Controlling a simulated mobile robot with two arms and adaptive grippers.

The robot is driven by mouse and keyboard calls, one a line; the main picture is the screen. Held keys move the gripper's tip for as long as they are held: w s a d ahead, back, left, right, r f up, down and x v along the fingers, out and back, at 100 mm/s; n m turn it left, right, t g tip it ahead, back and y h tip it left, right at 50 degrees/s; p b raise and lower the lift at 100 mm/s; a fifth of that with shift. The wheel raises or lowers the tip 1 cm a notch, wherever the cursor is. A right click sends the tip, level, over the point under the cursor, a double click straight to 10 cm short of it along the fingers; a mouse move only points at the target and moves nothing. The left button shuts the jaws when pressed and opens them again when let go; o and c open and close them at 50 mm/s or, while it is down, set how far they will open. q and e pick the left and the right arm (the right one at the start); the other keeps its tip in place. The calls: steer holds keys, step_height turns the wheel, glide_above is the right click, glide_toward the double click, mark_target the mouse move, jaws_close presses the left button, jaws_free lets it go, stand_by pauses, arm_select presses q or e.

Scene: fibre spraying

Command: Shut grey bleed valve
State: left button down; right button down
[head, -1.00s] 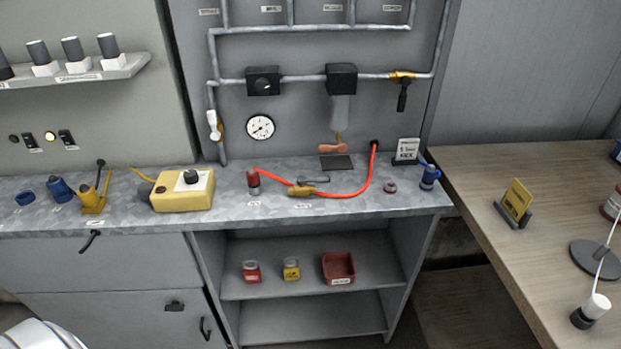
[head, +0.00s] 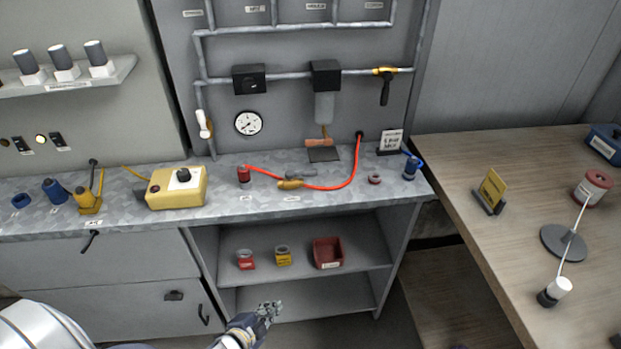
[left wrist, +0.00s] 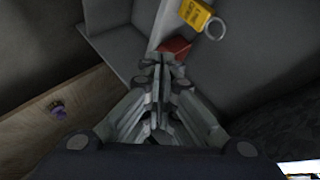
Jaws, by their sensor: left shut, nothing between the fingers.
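A brass valve (head: 290,184) with a grey lever (head: 301,175) lies on the red hose on the bench; it may be the grey bleed valve. A small orange-brown piece (head: 319,142) hangs under the grey bowl of the black wall unit. The wall pipes carry a white-handled valve (head: 204,124) at left and a black-handled valve (head: 385,85) at right. My left gripper (head: 268,309) is low in front of the open shelves, below the bench top and apart from all valves. Its fingers also show in the left wrist view (left wrist: 160,62), shut and empty. My right gripper is not in view.
The bench top (head: 230,215) also holds a yellow box (head: 178,188), a red fitting (head: 244,174) and a blue fitting (head: 413,167). Shelves below hold two small jars and a red bin (head: 327,252). A wooden table (head: 480,150) stands at right.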

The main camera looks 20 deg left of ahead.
mark_target(301, 174)
arm_select(q)
steer(key=w+d+r+m+t+h+p, duration=0.1)
steer(key=w+r+m+t, duration=0.1)
steer(key=r, duration=0.8)
steer(key=w+d+r+m+t+h+p, duration=0.1)
steer(key=w+r+m+t, duration=0.1)
steer(key=r, duration=0.8)
steer(key=w+d+r+m+t+h+p, duration=0.1)
steer(key=w+r+m, duration=0.2)
steer(key=r, duration=0.7)
steer(key=shift+w+r+m+t+h, duration=0.25)
steer(key=shift+m+t+h, duration=0.15)
steer(key=shift+m, duration=0.6)
steer(key=p+x, duration=0.1)
steer(key=x, duration=0.3)
steer(key=a+p+x, duration=0.1)
steer(key=x, duration=0.3)
steer(key=a+p+x, duration=0.1)
steer(key=x, duration=0.3)
steer(key=shift+w+r+p, duration=0.1)
steer(key=shift+w+p, duration=0.2)
steer(key=shift+w+a, duration=0.3)
steer(key=shift+w, duration=0.15)
steer(key=shift+w+a+y, duration=0.1)
steer(key=shift+y, duration=0.2)
